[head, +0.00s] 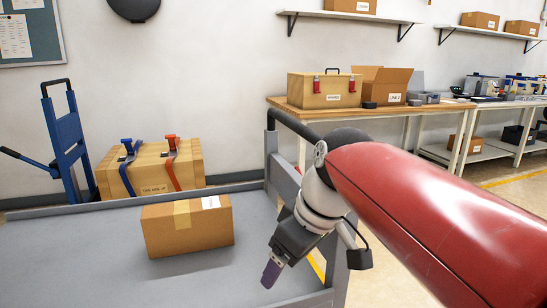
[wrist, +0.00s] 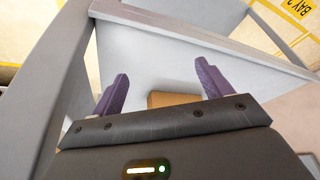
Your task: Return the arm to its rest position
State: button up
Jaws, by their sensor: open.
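My red arm reaches in from the right in the head view and bends down at the wrist. My gripper (head: 272,272) hangs over the right part of a grey cart (head: 85,265), pointing down. In the wrist view, the two purple fingers of my gripper (wrist: 160,95) stand wide apart with nothing between them. A closed cardboard box (head: 187,227) with a tape strip and white label lies on the cart deck, left of my gripper and apart from it. Part of this box (wrist: 172,100) shows between and beyond the fingers in the wrist view.
The cart's grey corner post and handle (head: 283,165) stand close beside my wrist. Behind the cart are a strapped crate (head: 150,175) and a blue hand truck (head: 65,140). A wooden workbench (head: 375,110) with boxes stands behind my arm. The cart's left deck is clear.

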jog(key=s+d+f+m+t+h, duration=0.2)
jog(key=s+d+f+m+h, duration=0.1)
jog(key=s+d+f+m, duration=0.7)
jog(key=d+f, duration=0.1)
jog(key=d, duration=0.1)
jog(key=shift+s+d+f+t, duration=0.15)
jog(key=shift+d+f+t, duration=0.1)
jog(key=shift+d+t, duration=0.15)
